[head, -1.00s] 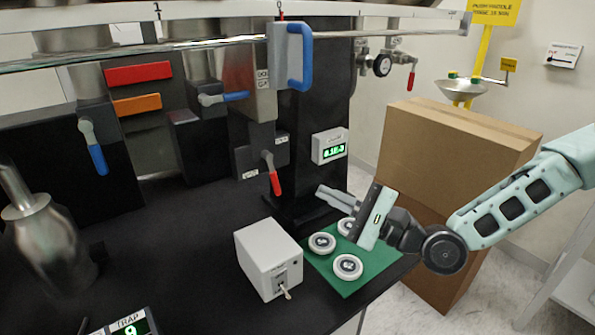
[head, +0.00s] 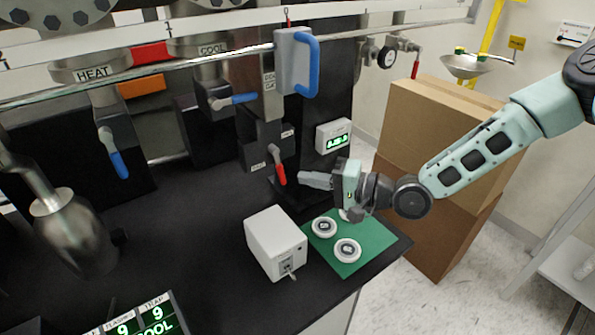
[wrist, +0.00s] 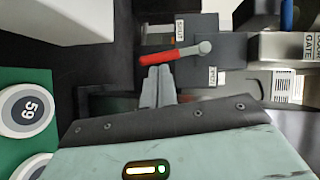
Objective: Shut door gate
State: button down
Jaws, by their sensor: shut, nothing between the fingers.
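The gate valve's dark grey block (head: 262,148) stands under the grey gate column at the back of the black bench. Its red-handled lever (head: 279,172) points down and slightly right in the head view. In the wrist view the red lever (wrist: 168,56) lies across the middle, between two small white labels; its pivot is at its right end. My gripper (head: 303,178) is just right of the lever's tip, roughly level. In the wrist view my gripper's fingertips (wrist: 159,72) are together and empty, right beside the red handle; I cannot tell whether they touch.
A white switch box (head: 275,243) and a green mat (head: 375,242) with white round weights lie below my gripper. A blue-handled plate (head: 296,62) hangs above the lever. A small green-lit display (head: 334,135) stands behind. A cardboard box (head: 430,120) is at right.

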aim_at(278, 166)
jog(key=x, duration=0.3)
jog(key=shift+a+p, duration=0.15)
jog(key=shift+p, duration=0.2)
